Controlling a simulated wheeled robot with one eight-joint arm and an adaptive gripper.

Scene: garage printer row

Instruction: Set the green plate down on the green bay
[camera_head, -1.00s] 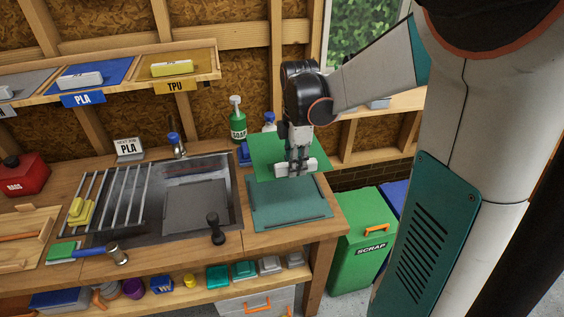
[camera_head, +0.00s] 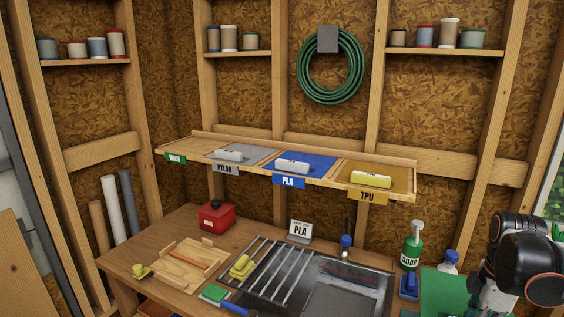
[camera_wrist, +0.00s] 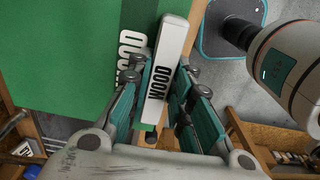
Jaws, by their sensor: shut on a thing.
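My gripper (camera_wrist: 160,88) is shut on the white handle labelled WOOD (camera_wrist: 168,50) of the green plate (camera_wrist: 60,55). In the head view the plate (camera_head: 440,290) shows at the lower right, partly cut off by the frame, with my wrist (camera_head: 525,260) beside it. The fingertips are not clear there. The green bay (camera_head: 190,148) is the leftmost bay of the wall shelf. It has a small green label (camera_head: 175,157) and a bare wooden surface with no plate on it.
Right of the green bay, the shelf holds grey NYLON (camera_head: 240,160), blue PLA (camera_head: 315,163) and yellow TPU (camera_head: 390,175) plates. Below are a red box (camera_head: 217,217), a PLA sign (camera_head: 300,231), the sink (camera_head: 330,300) and a soap bottle (camera_head: 412,248). A green hose (camera_head: 312,85) hangs above.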

